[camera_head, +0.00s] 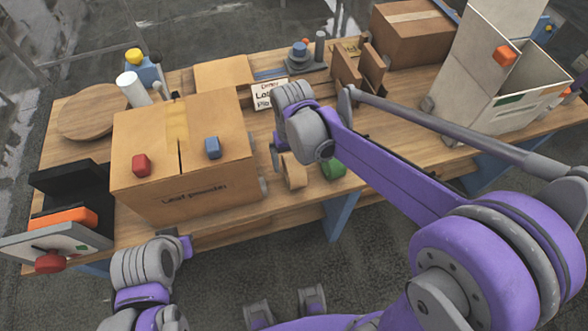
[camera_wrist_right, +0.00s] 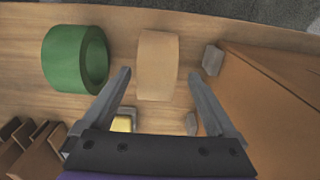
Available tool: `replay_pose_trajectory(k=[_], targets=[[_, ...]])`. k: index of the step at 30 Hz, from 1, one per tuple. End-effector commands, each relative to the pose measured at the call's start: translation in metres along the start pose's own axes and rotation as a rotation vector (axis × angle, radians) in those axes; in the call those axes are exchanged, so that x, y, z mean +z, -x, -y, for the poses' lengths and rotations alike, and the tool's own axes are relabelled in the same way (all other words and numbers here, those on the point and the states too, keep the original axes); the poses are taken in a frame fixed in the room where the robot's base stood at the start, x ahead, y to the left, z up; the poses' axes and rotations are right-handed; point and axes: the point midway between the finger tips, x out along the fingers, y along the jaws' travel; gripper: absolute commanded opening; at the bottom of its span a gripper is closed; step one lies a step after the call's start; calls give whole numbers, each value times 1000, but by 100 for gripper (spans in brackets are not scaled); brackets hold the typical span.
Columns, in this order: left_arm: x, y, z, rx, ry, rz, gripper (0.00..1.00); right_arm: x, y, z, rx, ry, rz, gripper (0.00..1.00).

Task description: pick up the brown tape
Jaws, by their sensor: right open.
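The brown tape (camera_head: 292,171) is a tan roll standing on the wooden table, right of the large cardboard box, partly hidden by my right arm in the head view. In the right wrist view the brown tape (camera_wrist_right: 158,65) stands upright just beyond the fingertips, between their lines. My right gripper (camera_wrist_right: 160,85) is open and empty, apart from the roll. In the head view the right gripper (camera_head: 277,158) is mostly hidden behind its own wrist. My left arm comes in at the lower left, and its gripper's fingers cannot be made out.
A green tape roll (camera_wrist_right: 75,58) stands beside the brown one. The large cardboard box (camera_head: 185,190) borders it on the other side, with small grey blocks (camera_wrist_right: 212,60) at its edge. Brown dividers (camera_head: 360,72) and an open white box (camera_head: 490,110) stand farther right.

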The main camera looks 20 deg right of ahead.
Motion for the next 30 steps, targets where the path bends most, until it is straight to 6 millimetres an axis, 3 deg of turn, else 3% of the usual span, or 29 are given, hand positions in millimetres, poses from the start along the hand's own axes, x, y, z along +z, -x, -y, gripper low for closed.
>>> replay_pose_trajectory(k=[7,17,30], targets=[[1,-1,0,0,0,1,0,-2,-36,-5,0,0,0,92],[1,-2,0,0,0,1,0,-2,-42,-4,0,0,-1,91],[1,-2,0,0,0,1,0,-2,-42,-4,0,0,0,12]])
